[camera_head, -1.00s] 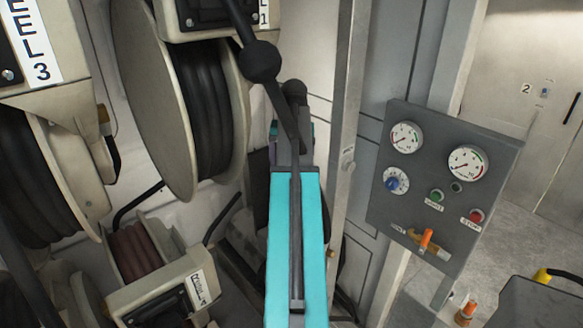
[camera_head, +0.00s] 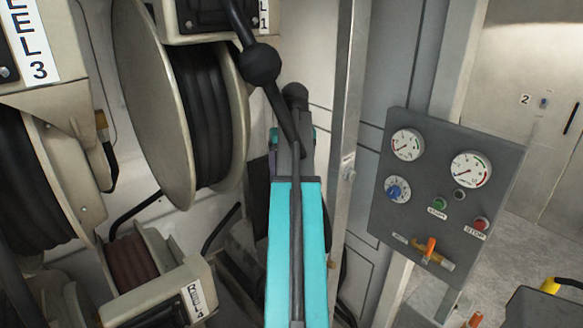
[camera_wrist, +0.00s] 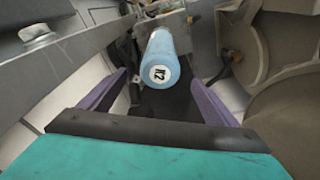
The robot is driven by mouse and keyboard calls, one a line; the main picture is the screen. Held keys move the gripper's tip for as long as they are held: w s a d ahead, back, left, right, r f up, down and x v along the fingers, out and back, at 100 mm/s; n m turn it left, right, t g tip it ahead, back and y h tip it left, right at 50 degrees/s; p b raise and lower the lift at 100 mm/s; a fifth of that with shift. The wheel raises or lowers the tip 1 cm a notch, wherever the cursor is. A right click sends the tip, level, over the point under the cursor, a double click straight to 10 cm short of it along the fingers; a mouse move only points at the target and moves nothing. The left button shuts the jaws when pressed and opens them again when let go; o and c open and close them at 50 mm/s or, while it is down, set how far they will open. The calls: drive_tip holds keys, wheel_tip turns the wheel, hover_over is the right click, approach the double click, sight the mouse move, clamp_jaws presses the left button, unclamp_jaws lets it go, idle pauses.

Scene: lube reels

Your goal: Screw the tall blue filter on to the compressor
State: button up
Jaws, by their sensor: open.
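A blue cylindrical filter (camera_wrist: 163,62) shows in the wrist view, its round end with a dark-and-white label facing the camera. Its far end meets a grey metal part (camera_wrist: 160,22); I cannot tell whether it is fastened there or which machine that part belongs to. My gripper (camera_wrist: 158,80) is open, its two purple fingers spread on either side of the view. The filter appears beyond and between the fingertips, and no finger visibly touches it. In the head view my teal arm hides most of the gripper, and the filter is not visible.
Hose reels (camera_head: 160,100) crowd the left of the head view. An upright metal post (camera_head: 345,150) stands close to the right of my arm. A gauge panel (camera_head: 440,195) is farther right. A bolted grey bar (camera_wrist: 70,50) crosses the wrist view's upper left.

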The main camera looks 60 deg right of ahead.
wheel_tip(320, 180, down, 13)
drive_tip(key=w+d+p, duration=0.1)
drive_tip(key=p, duration=0.1)
drive_tip(key=shift+w+d+p, duration=0.15)
drive_tip(key=shift+w+p, duration=0.05)
drive_tip(key=shift+p, duration=0.15)
idle(0.4)
drive_tip(key=shift+c, duration=0.2)
drive_tip(key=c, duration=1.4)
drive_tip(key=shift+c, duration=0.2)
drive_tip(key=m+p, duration=0.1)
drive_tip(key=m, duration=0.4)
drive_tip(key=shift+s+g, duration=0.1)
drive_tip(key=shift+g, duration=0.3)
drive_tip(key=shift+m+h+p, duration=0.3)
